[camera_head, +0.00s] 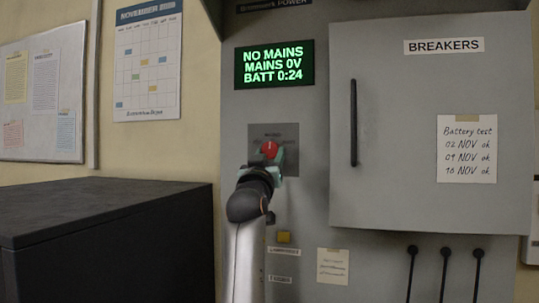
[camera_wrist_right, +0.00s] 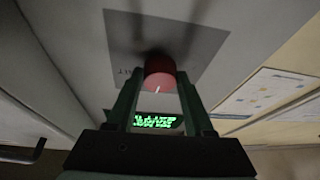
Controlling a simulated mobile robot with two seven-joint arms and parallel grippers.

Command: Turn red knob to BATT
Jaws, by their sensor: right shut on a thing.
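The red knob (camera_head: 269,149) sits on a dark grey plate (camera_head: 291,142) on the front of the grey cabinet. My right gripper (camera_head: 266,165) reaches up to it from below and is shut on it. In the right wrist view the red knob (camera_wrist_right: 160,74) is between the two fingers of my right gripper (camera_wrist_right: 159,88), and a white pointer line shows on its face. The plate lettering is mostly hidden or too small to read. A green display (camera_head: 274,64) above reads NO MAINS, MAINS 0V, BATT 0:24. My left gripper is not in view.
The BREAKERS door (camera_head: 395,100) with its black vertical handle (camera_head: 353,122) is right of the knob. A yellow button (camera_head: 284,237) and several black levers (camera_head: 445,252) are below. A dark cabinet (camera_head: 110,235) stands at the left.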

